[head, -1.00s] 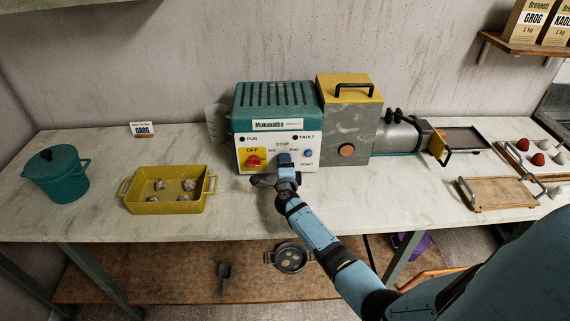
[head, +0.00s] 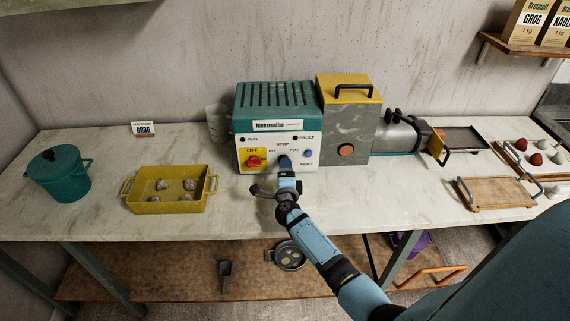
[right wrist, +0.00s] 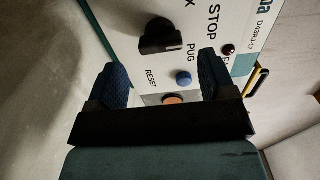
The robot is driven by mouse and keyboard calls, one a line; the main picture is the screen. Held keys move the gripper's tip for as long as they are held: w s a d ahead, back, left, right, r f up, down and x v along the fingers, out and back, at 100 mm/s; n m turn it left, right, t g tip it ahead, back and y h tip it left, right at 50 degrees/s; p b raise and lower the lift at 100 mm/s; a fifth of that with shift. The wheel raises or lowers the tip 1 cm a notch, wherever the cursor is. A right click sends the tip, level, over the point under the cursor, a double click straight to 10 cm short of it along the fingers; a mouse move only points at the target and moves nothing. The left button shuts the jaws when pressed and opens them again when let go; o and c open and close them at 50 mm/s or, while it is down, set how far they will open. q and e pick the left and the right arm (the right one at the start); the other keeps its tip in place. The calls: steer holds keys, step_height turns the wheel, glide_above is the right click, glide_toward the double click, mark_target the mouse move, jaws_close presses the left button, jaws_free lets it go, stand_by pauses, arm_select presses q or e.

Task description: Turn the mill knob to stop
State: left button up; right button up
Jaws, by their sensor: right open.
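The mill (head: 275,96) is a green and white machine on the bench. Its black mill knob (right wrist: 158,38) shows on the white panel (right wrist: 125,15) in the right wrist view, with STOP and PUG printed beside it. In the head view the knob (head: 284,161) is partly hidden by my gripper and small; I cannot tell which label it points at. My right gripper (head: 277,189) is open and empty in front of the panel, below the knob. In the right wrist view its blue fingers (right wrist: 161,70) are apart, with the knob beyond them. My left gripper is not in view.
A red switch (head: 253,161) on a yellow OFF plate and a blue button (head: 308,153) flank the knob. A yellow tray (head: 168,205) and a green pot (head: 58,178) stand left. A wooden tray (head: 495,194) lies right. The bench front is clear.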

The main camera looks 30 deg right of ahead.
steer(key=p+v, duration=0.2)
steer(key=v, duration=0.6)
steer(key=shift+s+a+r, duration=0.1)
steer(key=shift+s+a, duration=0.15)
steer(key=shift+s, duration=0.05)
steer(key=shift+s+a, duration=0.3)
steer(key=shift+s, duration=0.2)
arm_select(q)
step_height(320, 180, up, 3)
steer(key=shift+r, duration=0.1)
arm_select(e)
steer(key=shift+a, duration=0.1)
